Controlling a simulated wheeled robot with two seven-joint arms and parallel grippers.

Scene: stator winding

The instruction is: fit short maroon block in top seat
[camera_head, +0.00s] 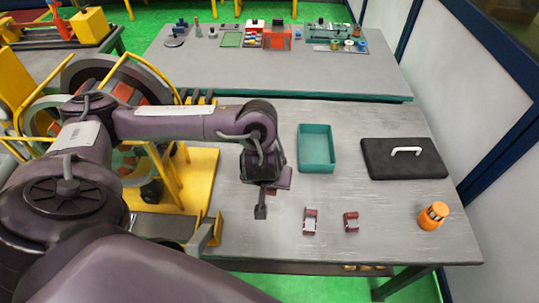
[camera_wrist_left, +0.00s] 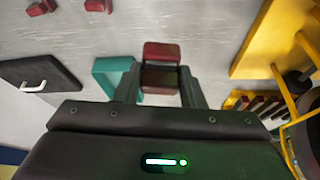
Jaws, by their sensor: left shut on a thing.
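My left gripper (camera_head: 262,202) hangs above the grey table, left of the teal tray. In the left wrist view my left gripper (camera_wrist_left: 160,88) is shut on a maroon block (camera_wrist_left: 161,52), which sits between the two fingers and sticks out past their tips. In the head view the arm and fingers mostly hide this block. The round stator (camera_head: 88,72) with orange-brown pieces inside stands at the left in a yellow frame, partly behind my arm. I cannot make out its top seat clearly. My right gripper is not in view.
Two more maroon blocks (camera_head: 310,222) (camera_head: 351,221) lie on the table's front part. The teal tray (camera_head: 301,150), a black pad with a white handle (camera_head: 375,170) and an orange cylinder (camera_head: 428,219) stand around them. The yellow frame (camera_head: 196,172) borders the table's left.

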